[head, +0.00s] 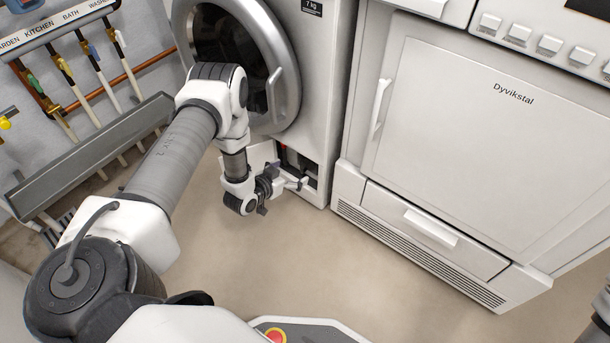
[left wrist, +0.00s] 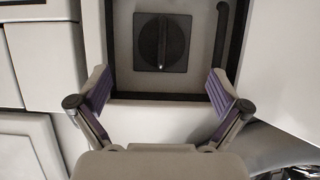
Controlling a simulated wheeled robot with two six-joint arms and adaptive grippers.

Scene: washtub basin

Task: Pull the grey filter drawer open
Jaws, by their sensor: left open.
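The only drawer front I can make out is a pale one with a white bar handle in the dryer's base, the filter drawer (head: 434,228); it looks shut, and its grey tone is faint. My left gripper (head: 288,176) is open and empty, well left of that drawer, at an open recess (head: 311,170) low on the washing machine. In the left wrist view, the open left gripper (left wrist: 160,92) has its purple-padded fingers spread before the recess. A black knob (left wrist: 162,43) on a dark square plate shows between and beyond them, not gripped. My right gripper is out of view.
The washing machine (head: 325,90) with its round door stands left of the white dryer (head: 460,130). A rack of labelled brushes (head: 60,35) and a grey trough (head: 95,155) are at the left. Floor before the dryer (head: 370,270) is clear.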

